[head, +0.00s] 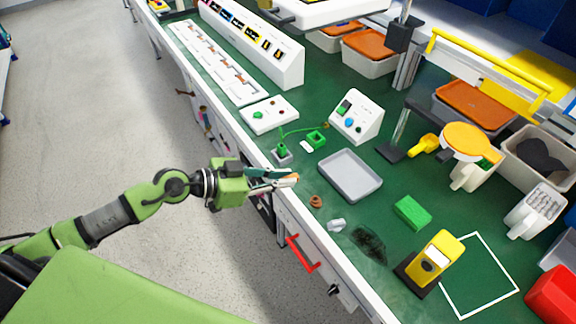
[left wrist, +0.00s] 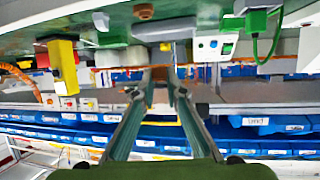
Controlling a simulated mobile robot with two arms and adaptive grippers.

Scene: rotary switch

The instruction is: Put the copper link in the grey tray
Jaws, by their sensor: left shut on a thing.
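My left gripper (head: 293,179) is shut on the copper link (head: 288,183), holding it at the fingertips beside the bench's near edge. In the left wrist view the copper link (left wrist: 160,74) shows between the two fingertips, partly hidden by them. The grey tray (head: 350,175) lies flat and empty on the green bench top, to the right of the gripper. Its edge also shows in the left wrist view (left wrist: 163,32). The link is apart from the tray. My right gripper is not in view.
A brown ring-like piece (head: 316,201) and a small clear piece (head: 336,225) lie near the bench edge. A green block (head: 412,212) and yellow device (head: 436,258) stand to the right. Green terminals (head: 316,139) and a white control box (head: 356,117) stand behind.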

